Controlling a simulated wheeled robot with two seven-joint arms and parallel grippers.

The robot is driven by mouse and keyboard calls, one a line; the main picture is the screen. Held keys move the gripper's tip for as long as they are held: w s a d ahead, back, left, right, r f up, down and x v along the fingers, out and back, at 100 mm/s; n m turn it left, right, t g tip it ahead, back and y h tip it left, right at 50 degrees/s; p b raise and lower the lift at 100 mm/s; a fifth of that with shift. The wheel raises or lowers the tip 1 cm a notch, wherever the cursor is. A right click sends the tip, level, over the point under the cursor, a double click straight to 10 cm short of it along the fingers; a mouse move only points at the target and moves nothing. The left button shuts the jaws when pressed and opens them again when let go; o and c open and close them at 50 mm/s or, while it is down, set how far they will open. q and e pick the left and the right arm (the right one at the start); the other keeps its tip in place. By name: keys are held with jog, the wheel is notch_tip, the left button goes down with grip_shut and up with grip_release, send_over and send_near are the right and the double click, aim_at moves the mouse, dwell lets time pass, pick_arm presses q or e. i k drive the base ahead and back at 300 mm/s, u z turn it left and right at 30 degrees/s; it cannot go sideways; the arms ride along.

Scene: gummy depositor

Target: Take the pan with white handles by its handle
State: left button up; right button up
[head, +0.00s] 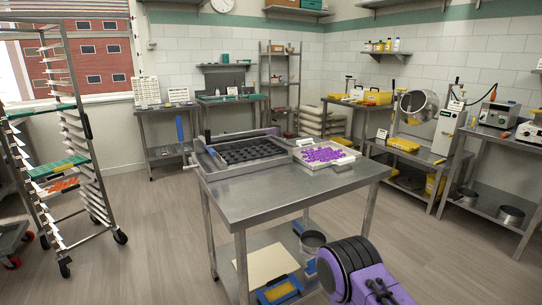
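Two more round metal pans, a nearer one (511,215) and a farther one (470,198), stand on the low shelf of the right bench.
The steel table (290,195) holds a dark mould tray (245,152) and a tray of purple gummies (325,155). A wheeled rack (60,140) stands at left. A metal drum (418,105) is on the right bench. Floor is clear left of the table.

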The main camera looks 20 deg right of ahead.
aim_at(317, 156)
jog(key=i, duration=0.25)
jog(key=z, duration=2.65)
jog(key=i, duration=3)
jog(key=u, duration=2.5)
